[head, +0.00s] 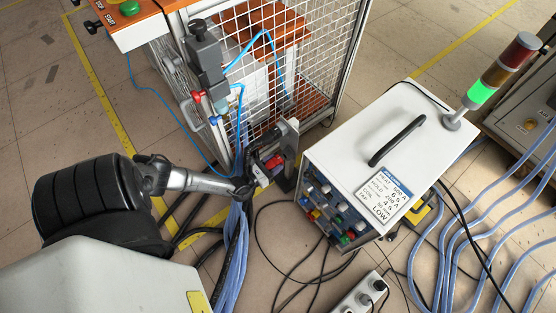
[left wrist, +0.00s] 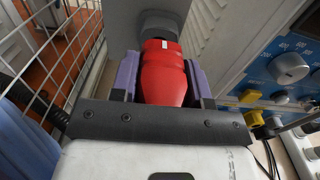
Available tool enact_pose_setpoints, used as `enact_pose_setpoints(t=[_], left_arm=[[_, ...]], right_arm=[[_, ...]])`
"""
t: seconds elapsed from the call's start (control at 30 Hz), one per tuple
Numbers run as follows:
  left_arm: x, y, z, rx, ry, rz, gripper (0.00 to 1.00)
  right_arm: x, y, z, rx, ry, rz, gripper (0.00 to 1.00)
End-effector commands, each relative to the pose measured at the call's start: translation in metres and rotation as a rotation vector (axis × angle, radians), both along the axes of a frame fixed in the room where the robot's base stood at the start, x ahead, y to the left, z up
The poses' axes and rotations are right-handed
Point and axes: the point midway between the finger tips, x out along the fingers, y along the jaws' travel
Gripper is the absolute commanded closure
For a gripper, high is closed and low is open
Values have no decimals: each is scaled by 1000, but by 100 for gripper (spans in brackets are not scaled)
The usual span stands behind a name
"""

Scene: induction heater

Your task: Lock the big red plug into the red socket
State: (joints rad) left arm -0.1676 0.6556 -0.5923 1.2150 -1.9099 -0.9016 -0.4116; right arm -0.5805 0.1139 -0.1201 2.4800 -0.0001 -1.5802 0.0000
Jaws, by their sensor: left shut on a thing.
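My left gripper (head: 262,172) is low between the wire cage and the white heater, and it is shut on the big red plug (head: 273,162). In the left wrist view the red plug (left wrist: 161,75) sits between the two purple finger pads of the gripper (left wrist: 160,85). Its far end meets a dark grey round part (left wrist: 158,24) in front of a grey plate (left wrist: 118,20). I cannot tell whether the plug is locked, and no red socket can be made out apart from it. My right gripper is not in view.
The white heater (head: 425,140) stands close on the right, with knobs and coloured connectors on its front. The wire cage (head: 262,65) stands behind. Blue hoses (head: 232,262) run along the floor below the gripper. A power strip (head: 362,296) lies at the bottom.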

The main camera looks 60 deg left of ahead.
Motion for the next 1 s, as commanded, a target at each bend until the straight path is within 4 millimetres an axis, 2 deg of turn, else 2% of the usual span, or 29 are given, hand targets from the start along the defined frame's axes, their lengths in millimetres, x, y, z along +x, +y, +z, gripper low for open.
enact_pose_setpoints(t=[1.0], left_arm=[[-35, -6, -1, 0, 3, 0, 96]], right_arm=[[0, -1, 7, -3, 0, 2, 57]])
